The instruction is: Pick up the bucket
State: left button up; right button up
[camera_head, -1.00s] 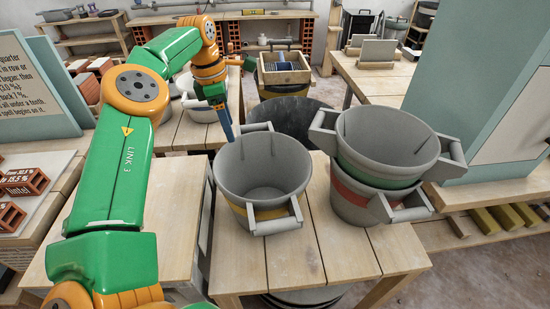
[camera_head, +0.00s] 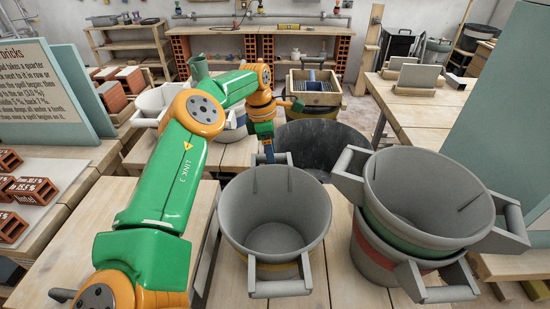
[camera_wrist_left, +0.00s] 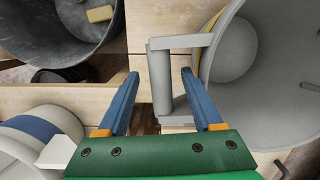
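A grey bucket with a yellow band (camera_head: 275,212) stands upright on the wooden table, with one handle at its near side and one at its far side. It also shows at the right of the left wrist view (camera_wrist_left: 240,75). My left gripper (camera_head: 269,157) points down at the far handle. In the left wrist view the gripper (camera_wrist_left: 160,88) has its blue fingers wide apart, and the grey handle (camera_wrist_left: 164,80) shows between them, not clamped. Whether the fingers touch it is unclear. My right gripper is not in view.
Two nested grey buckets, a green-banded one (camera_head: 430,200) inside a red-banded one (camera_head: 372,262), stand close at the right. A large dark tub (camera_head: 325,146) is behind the table. White buckets (camera_head: 160,98) stand back left. Bare planks lie in front.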

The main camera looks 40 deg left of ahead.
pick_arm(q)
jog(key=shift+s+r, duration=0.1)
jog(key=shift+s, duration=0.05)
jog(key=c, duration=0.7)
grip_shut()
dwell(0.4)
